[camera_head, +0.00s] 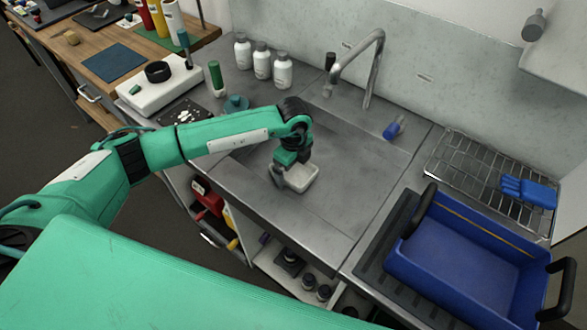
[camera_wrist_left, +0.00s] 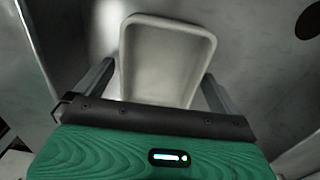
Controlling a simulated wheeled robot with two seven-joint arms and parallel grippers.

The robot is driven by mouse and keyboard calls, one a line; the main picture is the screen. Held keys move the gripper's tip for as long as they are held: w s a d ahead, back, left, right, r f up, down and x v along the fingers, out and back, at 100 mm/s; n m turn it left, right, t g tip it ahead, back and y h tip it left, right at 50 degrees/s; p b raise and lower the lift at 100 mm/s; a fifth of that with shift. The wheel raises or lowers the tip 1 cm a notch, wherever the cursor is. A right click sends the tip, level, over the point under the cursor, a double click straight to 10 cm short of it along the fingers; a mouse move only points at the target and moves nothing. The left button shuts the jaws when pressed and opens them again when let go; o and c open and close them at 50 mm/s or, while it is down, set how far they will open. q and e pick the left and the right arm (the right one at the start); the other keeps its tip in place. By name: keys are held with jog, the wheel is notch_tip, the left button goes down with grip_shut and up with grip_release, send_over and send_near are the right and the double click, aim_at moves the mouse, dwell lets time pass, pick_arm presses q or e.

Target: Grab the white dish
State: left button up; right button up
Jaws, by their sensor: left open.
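In the left wrist view the dish (camera_wrist_left: 168,55) lies ahead of and between the two spread fingers of my left gripper (camera_wrist_left: 158,90). The fingers are open, with a gap showing on the dish's right side. The near end of the dish is hidden by the gripper body. I cannot tell whether a finger touches it. My right gripper is not in view.
A blue bin (camera_head: 465,262) with black handles stands at the right, near a wire rack (camera_head: 465,165) holding a blue glove (camera_head: 528,192). White bottles (camera_head: 262,62) stand at the back left. A faucet (camera_head: 372,62) rises behind. The counter right of the dish is clear.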

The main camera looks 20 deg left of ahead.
pick_arm(q)
jog(key=shift+f, duration=0.3)
jog(key=c, duration=0.9)
jog(key=shift+r, duration=0.1)
